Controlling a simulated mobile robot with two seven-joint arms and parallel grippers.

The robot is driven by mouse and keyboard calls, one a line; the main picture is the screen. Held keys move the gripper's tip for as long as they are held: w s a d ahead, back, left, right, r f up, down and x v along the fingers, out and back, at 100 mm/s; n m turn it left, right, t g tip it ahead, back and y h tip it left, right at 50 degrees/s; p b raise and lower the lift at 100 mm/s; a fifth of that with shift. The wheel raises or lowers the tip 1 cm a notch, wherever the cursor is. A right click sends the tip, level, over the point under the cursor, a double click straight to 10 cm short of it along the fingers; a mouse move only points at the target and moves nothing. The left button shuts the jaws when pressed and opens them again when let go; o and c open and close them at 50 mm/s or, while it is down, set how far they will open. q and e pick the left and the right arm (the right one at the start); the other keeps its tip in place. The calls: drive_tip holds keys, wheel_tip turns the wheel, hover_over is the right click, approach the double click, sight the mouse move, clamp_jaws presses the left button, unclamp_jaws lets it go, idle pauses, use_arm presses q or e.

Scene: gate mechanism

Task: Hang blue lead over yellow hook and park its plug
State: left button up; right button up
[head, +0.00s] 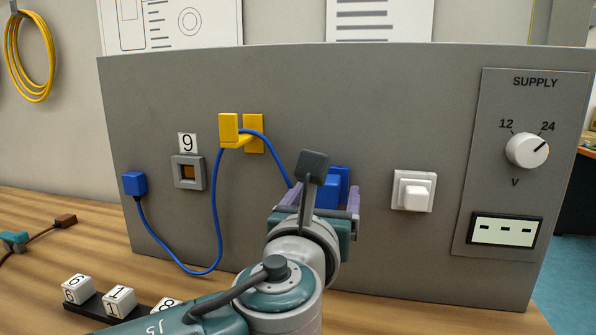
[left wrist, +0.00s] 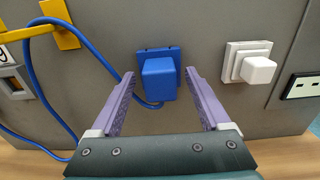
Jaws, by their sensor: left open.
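The blue lead (head: 219,200) hangs over the yellow hook (head: 229,130) on the grey panel. Its left end is a blue plug (head: 134,183) at the panel's left. From the hook the lead runs right and down behind my left gripper. In the left wrist view a blue plug (left wrist: 158,80) sits at a blue plate (left wrist: 176,56) on the panel, with the lead leaving below it. My left gripper (left wrist: 157,85) is open, with its purple fingers on either side of this plug and apart from it. In the head view my left gripper (head: 322,195) partly hides it. My right gripper is not in view.
A socket marked 9 (head: 188,173) is left of the hook. A white switch (head: 413,191) is right of my gripper, then the supply panel (head: 520,160) with knob and display. Numbered white blocks (head: 119,300) and a teal connector (head: 14,241) lie on the wooden table.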

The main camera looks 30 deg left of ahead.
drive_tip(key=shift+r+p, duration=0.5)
drive_tip(key=shift+p, duration=0.05)
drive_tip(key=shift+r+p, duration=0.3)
use_arm(q)
drive_tip(key=s+a+n+g+h+p, duration=0.3)
drive_tip(key=s+n+g+p, duration=0.95)
drive_tip(key=s+n, duration=1.9)
wheel_tip(320, 180, up, 37)
drive_tip(key=d+g+h+p, duration=0.1)
drive_tip(key=d+p, duration=0.1)
drive_tip(key=p, duration=3.4)
drive_tip(key=shift+s+h, duration=0.3)
drive_tip(key=shift+s, duration=0.15)
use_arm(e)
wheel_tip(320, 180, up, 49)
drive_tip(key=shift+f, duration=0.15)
